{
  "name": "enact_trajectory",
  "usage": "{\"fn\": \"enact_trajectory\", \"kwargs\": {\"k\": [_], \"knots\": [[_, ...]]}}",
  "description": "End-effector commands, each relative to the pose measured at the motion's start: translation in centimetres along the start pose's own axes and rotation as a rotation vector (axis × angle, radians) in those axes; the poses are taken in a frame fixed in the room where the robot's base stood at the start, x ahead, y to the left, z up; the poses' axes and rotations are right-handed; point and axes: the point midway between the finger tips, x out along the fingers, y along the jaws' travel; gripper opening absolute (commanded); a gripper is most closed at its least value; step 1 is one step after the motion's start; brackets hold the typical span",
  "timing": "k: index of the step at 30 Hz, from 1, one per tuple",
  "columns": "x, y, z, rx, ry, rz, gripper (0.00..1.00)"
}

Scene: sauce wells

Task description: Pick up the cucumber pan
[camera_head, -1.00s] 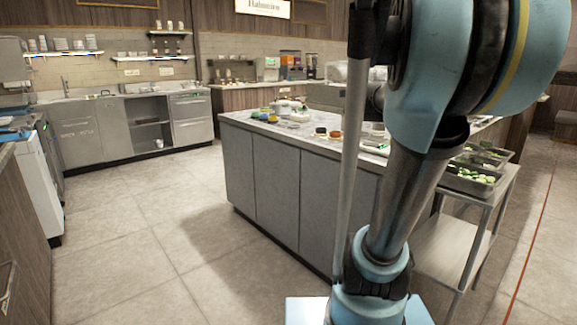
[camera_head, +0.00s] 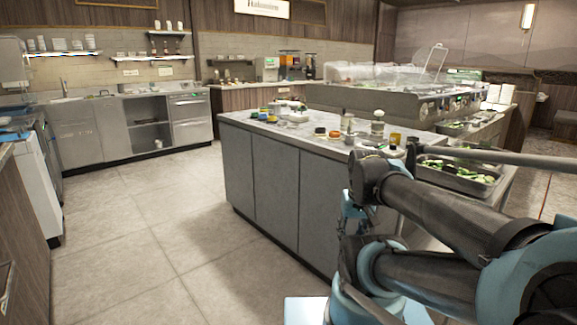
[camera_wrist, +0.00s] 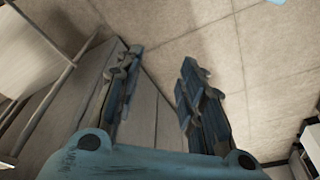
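The cucumber pan (camera_head: 458,176) is a grey metal pan with green cucumber pieces. It stands on the steel cart at the right of the head view, behind my arm, which hides part of the cart. In the wrist view my gripper (camera_wrist: 157,75) has its two fingers spread apart with nothing between them. Floor and a grey cabinet front show beyond the fingers, and the pan is not seen there. The gripper itself cannot be made out in the head view.
A second pan with green contents (camera_head: 455,128) sits farther back. The island counter (camera_head: 235,118) holds several small jars and plates. In the wrist view a cart or shelf frame (camera_wrist: 50,85) is at the left. Open floor (camera_head: 140,235) lies left of the island.

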Motion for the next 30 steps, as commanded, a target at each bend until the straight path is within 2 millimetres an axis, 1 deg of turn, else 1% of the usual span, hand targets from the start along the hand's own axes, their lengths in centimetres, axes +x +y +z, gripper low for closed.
{"fn": "enact_trajectory", "kwargs": {"k": [1,4,8,11,14,20,26,29,30], "knots": [[0.2,0.2,0.6,-0.018,-0.015,0.012,0.28],[0.3,0.5,1.1,-0.031,-0.030,0.024,0.28],[0.2,0.5,1.0,-0.031,-0.030,0.024,0.28],[-0.4,0.7,0.4,-0.037,-0.033,0.021,0.28],[-2.0,1.2,-1.2,-0.056,-0.041,0.012,0.28],[-6.4,3.4,-6.3,-0.129,-0.062,-0.020,0.28],[-10.3,6.8,-11.5,-0.209,-0.069,-0.061,0.28],[-12.2,9.0,-13.9,-0.250,-0.067,-0.083,0.28],[-12.8,10.1,-14.9,-0.267,-0.064,-0.091,0.28]]}}
